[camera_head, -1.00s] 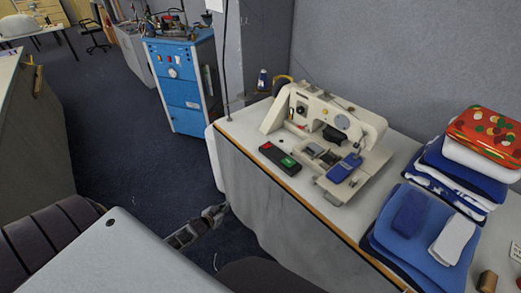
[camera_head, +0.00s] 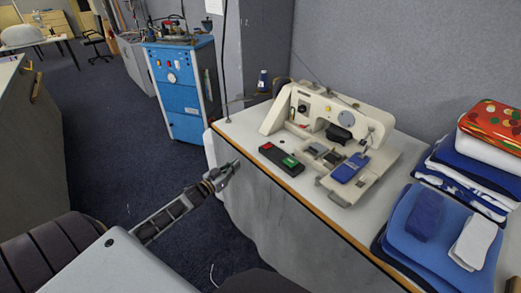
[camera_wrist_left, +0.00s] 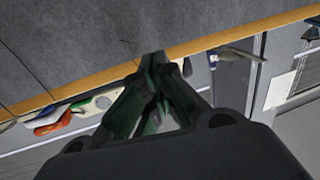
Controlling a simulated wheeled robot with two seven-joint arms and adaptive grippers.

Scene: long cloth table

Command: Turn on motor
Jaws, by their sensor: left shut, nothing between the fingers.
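A black switch box (camera_head: 281,158) with a red button (camera_head: 267,147) and a green button (camera_head: 290,161) lies on the table by its front edge. A cream sewing machine (camera_head: 326,124) stands right behind it, with a blue cloth piece (camera_head: 350,168) on its bed. My left gripper (camera_head: 229,168) is shut and empty, left of the switch box and apart from it, near the table's front corner. In the left wrist view its fingers (camera_wrist_left: 158,62) point toward the wooden table edge. My right gripper is not in view.
The table's wooden edge (camera_head: 318,211) runs between my body and the machine. A blue cabinet (camera_head: 180,88) stands behind at left. Floor is clear between.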

